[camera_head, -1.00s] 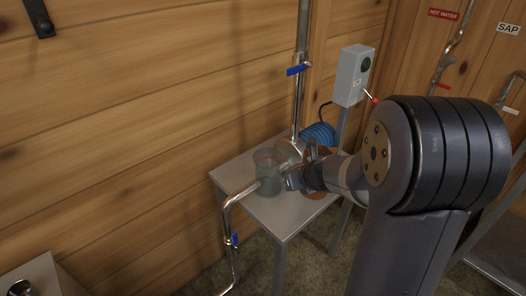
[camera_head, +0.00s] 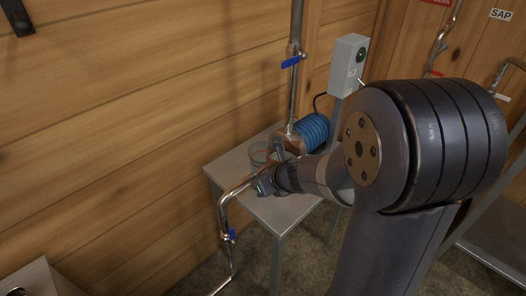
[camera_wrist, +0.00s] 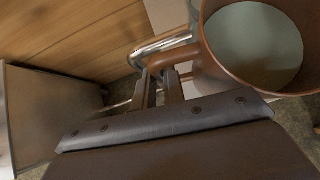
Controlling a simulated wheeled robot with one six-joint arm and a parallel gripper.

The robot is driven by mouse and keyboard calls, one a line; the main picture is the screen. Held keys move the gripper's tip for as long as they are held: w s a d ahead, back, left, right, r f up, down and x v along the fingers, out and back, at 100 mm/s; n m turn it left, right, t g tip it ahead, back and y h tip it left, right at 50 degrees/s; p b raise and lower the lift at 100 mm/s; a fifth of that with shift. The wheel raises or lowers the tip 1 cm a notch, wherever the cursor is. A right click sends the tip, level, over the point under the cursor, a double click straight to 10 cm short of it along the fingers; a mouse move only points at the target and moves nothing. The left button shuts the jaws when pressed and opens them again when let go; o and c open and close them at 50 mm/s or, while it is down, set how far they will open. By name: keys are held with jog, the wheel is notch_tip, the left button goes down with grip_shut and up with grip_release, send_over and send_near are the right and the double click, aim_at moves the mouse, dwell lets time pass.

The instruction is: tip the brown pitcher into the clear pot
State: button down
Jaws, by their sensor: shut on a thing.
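The brown pitcher (camera_wrist: 228,77) fills the right of the wrist view, its round mouth facing the camera and a pale grey-green surface inside. My gripper (camera_wrist: 158,82) is shut on its handle. In the head view my gripper (camera_head: 265,184) is over the small table, in front of the clear pot (camera_head: 258,152), whose lower part it hides. A brownish shape (camera_head: 289,147) just right of the pot looks like the pitcher, mostly hidden by my gripper. I cannot tell whether pitcher and pot touch, or how far the pitcher is tilted.
The grey table (camera_head: 225,176) stands against the plank wall. A metal pipe with a blue valve handle (camera_head: 290,63) rises behind it, and a bent pipe (camera_head: 222,212) runs along its left front.

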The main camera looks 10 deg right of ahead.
jog(key=s+a+n+g+y, duration=0.1)
jog(key=s+a+n, duration=0.1)
jog(key=s+a, duration=0.2)
jog(key=a, duration=0.2)
jog(key=shift+s+a+f+y, duration=0.15)
jog(key=shift+a+f+y, duration=0.15)
jog(key=shift+a, duration=0.05)
